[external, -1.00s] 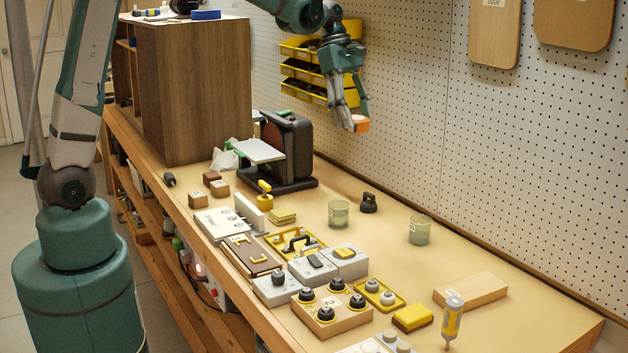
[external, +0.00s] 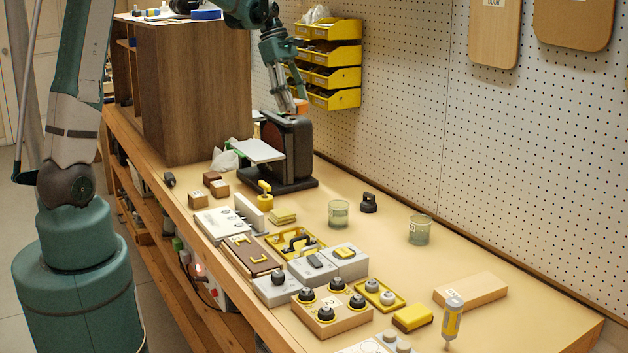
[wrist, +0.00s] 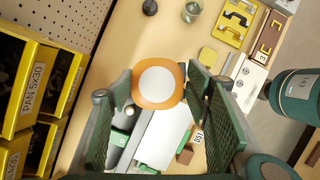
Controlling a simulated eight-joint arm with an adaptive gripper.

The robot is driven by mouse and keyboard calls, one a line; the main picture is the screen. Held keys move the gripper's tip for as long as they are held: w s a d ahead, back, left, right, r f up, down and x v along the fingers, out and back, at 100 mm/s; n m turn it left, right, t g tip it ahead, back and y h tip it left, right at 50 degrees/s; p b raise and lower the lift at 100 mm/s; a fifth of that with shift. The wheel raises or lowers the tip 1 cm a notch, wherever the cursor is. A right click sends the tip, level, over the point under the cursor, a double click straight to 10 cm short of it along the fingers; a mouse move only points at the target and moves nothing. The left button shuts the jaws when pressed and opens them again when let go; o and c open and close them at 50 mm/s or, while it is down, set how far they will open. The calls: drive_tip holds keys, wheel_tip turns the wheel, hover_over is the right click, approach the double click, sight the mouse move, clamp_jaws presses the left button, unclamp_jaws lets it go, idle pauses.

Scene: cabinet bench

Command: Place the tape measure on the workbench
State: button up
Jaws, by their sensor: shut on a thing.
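The tape measure, an orange rounded case with a white round face (wrist: 157,83), is between the fingers of my gripper (wrist: 160,88) in the wrist view. My gripper is shut on it. In the external view my gripper (external: 285,108) hangs high, by the top of the black disc sander, and I cannot clearly make out the tape measure there. The tan workbench (external: 385,240) lies below; its surface also shows in the wrist view (wrist: 118,48).
The disc sander (external: 292,150) with its pale table stands close below my gripper. Yellow bins (external: 335,78) hang on the pegboard at its right. A brown cabinet (external: 195,95) stands left.

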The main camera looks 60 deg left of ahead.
drive_tip(key=s+a+n, duration=0.1)
drive_tip(key=s+a, duration=0.7)
drive_tip(key=a, duration=0.3)
drive_tip(key=s+a+n+t, duration=0.1)
drive_tip(key=s+a+n, duration=0.1)
drive_tip(key=s+a, duration=0.75)
drive_tip(key=s+a+n, duration=0.1)
drive_tip(key=s+a, duration=0.5)
drive_tip(key=a, duration=0.6)
wheel_tip(320, 180, down, 18)
drive_tip(key=shift+w+d+y, duration=0.15)
drive_tip(key=shift+w+y, duration=0.15)
drive_tip(key=shift+w, duration=0.05)
drive_tip(key=shift+f, duration=0.1)
drive_tip(key=shift+f+b, duration=0.4)
drive_tip(key=shift+f, duration=2.6)
drive_tip(key=shift+f+b, duration=0.3)
drive_tip(key=shift+f, duration=1.6)
drive_tip(key=shift+f, duration=0.15)
